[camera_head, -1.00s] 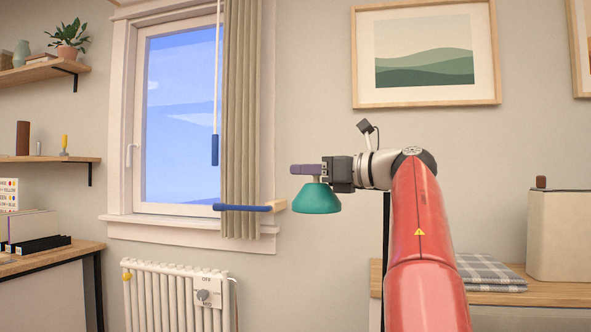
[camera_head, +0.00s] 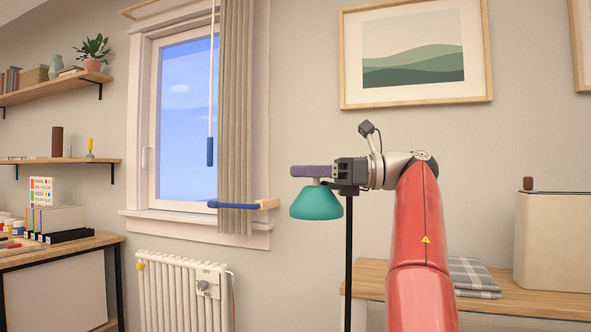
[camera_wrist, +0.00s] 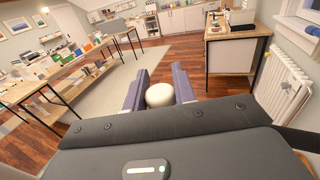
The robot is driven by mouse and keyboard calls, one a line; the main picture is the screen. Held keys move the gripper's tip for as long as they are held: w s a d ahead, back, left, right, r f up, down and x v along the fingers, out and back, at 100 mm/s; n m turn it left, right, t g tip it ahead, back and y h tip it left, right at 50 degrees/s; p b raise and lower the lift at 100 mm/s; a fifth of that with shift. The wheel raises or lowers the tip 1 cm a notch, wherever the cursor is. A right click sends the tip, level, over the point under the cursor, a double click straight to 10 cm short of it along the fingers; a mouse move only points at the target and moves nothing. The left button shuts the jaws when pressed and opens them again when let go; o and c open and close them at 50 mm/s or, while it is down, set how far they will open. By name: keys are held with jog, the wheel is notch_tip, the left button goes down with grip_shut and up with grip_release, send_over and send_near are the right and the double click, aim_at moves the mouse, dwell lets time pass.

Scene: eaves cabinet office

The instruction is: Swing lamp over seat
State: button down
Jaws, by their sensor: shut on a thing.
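The lamp has a teal shade (camera_head: 316,204) that hangs just below my gripper (camera_head: 310,171), in the middle of the head view. A dark upright pole (camera_head: 348,255) stands below my wrist, right of the shade; its upper end is hidden by my gripper. In the wrist view my gripper (camera_wrist: 159,92) has its purple fingers on either side of a cream round knob (camera_wrist: 160,95), and it is shut on this knob. The teal shade does not show in the wrist view. I cannot make out a seat in the head view.
A wooden bench (camera_head: 380,279) with a folded plaid cloth (camera_head: 472,275) and a beige box (camera_head: 552,241) is at right. A radiator (camera_head: 180,290) stands under the window (camera_head: 187,130). A blue handle (camera_head: 236,206) sticks out near the curtain, left of the lamp.

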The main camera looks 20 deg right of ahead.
jog(key=shift+s+d+f+n+g, duration=0.1)
jog(key=shift+s+d+n+g, duration=0.3)
jog(key=shift+s+d+g, duration=0.25)
jog(key=shift+s, duration=0.1)
jog(key=c, duration=1.2)
grip_release()
jog(key=shift+a, duration=0.1)
jog(key=shift+o, duration=0.2)
